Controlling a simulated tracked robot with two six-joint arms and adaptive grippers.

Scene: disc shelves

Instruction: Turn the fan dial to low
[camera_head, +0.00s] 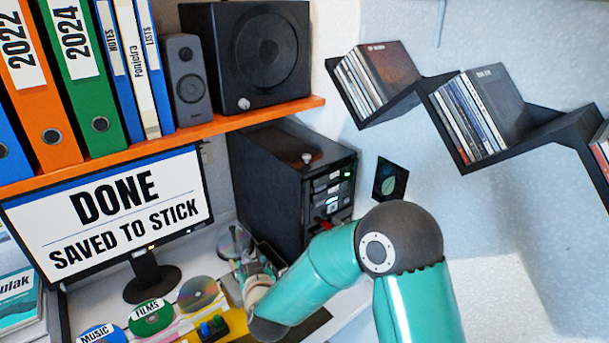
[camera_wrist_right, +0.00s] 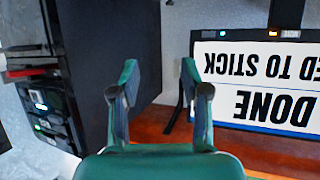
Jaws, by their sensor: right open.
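The black computer tower (camera_head: 270,175) stands on the desk under the orange shelf, and its front panel (camera_head: 332,190) shows several bays with small lights. I cannot clearly make out a fan dial or its setting. A small pale knob (camera_head: 307,158) shows at the tower's upper part. My right gripper (camera_wrist_right: 160,80) is open and empty between the tower's side and the monitor. In the wrist view the tower (camera_wrist_right: 85,60) is left of the fingers, its front panel (camera_wrist_right: 40,110) turned away at the left edge. My left gripper is not in view.
The monitor (camera_head: 110,205) reads "DONE SAVED TO STICK". Labelled discs, such as the green FILMS disc (camera_head: 152,318), lie on the desk. A speaker box (camera_head: 250,55) and binders stand on the orange shelf (camera_head: 160,147). Black disc shelves (camera_head: 455,145) hang on the right wall.

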